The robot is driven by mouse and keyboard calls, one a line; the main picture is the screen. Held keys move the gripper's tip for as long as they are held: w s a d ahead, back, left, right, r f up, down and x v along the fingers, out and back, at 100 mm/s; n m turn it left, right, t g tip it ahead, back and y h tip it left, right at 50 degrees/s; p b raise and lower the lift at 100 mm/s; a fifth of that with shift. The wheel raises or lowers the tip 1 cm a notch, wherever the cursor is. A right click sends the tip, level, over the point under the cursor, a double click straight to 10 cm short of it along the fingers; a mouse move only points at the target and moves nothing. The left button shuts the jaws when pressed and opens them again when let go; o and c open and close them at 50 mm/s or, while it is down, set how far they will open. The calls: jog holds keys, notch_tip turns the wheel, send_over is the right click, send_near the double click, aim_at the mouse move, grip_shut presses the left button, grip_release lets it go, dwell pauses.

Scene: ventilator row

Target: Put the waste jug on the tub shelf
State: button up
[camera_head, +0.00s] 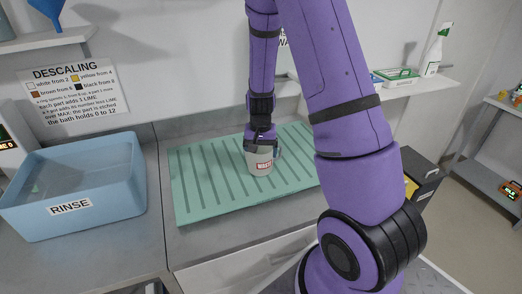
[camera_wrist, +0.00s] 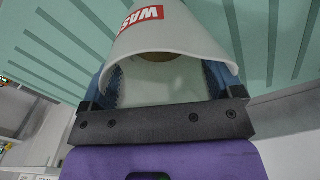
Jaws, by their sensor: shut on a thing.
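The waste jug (camera_head: 261,161) is a light grey jug with a red label reading WASTE. It is at the green ribbed drying mat (camera_head: 205,198) on the counter; I cannot tell whether it touches the mat. My gripper (camera_head: 262,144) comes down from above and is shut on the jug. In the wrist view the jug (camera_wrist: 172,38) lies between the blue finger pads of my gripper (camera_wrist: 168,85), with its open mouth facing the camera. The jug's far side is hidden. I cannot tell which shelf is the tub shelf.
A blue tub labelled RINSE (camera_head: 70,185) stands on the left of the counter. A white wall shelf (camera_head: 432,86) at the right holds a spray bottle (camera_head: 434,50) and a green-and-white box (camera_head: 396,76). A grey shelf rack (camera_head: 480,132) stands at the far right.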

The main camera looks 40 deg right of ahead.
jog(key=shift+f, duration=0.1)
jog(key=o, duration=0.8)
jog(key=shift+c, duration=0.2)
